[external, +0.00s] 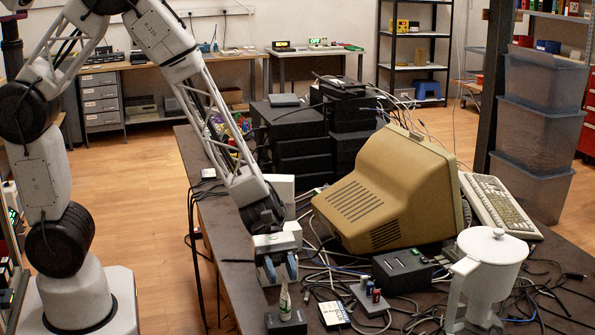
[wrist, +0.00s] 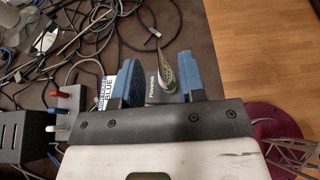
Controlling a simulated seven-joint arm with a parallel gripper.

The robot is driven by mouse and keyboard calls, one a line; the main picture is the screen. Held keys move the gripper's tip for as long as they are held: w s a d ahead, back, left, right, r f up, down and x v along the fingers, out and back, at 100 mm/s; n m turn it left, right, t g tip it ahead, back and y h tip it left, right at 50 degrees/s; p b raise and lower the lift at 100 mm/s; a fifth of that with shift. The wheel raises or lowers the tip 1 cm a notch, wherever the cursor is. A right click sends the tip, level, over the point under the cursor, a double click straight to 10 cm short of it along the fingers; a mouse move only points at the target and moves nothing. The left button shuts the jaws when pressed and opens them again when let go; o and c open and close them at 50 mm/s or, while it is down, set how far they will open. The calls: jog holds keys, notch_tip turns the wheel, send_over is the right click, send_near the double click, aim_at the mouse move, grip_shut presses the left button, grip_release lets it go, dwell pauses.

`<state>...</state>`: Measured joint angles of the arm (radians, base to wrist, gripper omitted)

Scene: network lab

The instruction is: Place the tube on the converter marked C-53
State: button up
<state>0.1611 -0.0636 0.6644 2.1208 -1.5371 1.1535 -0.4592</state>
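A small pale tube with green markings and a narrow tip (external: 284,303) stands upright on a small dark box (external: 287,323) at the table's front edge. In the wrist view the tube (wrist: 161,72) lies between my blue-padded fingers, closer to the right one. My gripper (external: 281,270) points down just above the tube. Its fingers are apart, with a gap around the tube in the wrist view (wrist: 153,70). The dark box (wrist: 153,88) carries white lettering that is too small to read. I cannot read a C-53 mark on any box.
A white-and-blue labelled box (external: 334,314) and a grey holder with coloured pegs (external: 370,299) stand right of the tube. Beyond are a black box (external: 402,270), a beige monitor (external: 385,190) and a white jug (external: 488,270). Loose cables cover much of the table.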

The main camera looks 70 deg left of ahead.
jog(key=v, duration=0.9)
jog(key=shift+a, duration=0.15)
jog(key=shift+r, duration=0.1)
dwell(0.5)
jog(key=s+a+r+m+t+y, duration=0.1)
jog(key=s+a+r+m+y, duration=0.5)
jog(key=s+r+m, duration=0.3)
jog(key=s+a+r+m+t+y, duration=0.1)
jog(key=s+a+r+m+y, duration=0.6)
jog(key=s+a+r+m, duration=0.2)
jog(key=shift+s+a+r+t, duration=0.25)
jog(key=shift+s+r+t, duration=0.15)
jog(key=shift+s+r, duration=1)
jog(key=shift+w, duration=0.1)
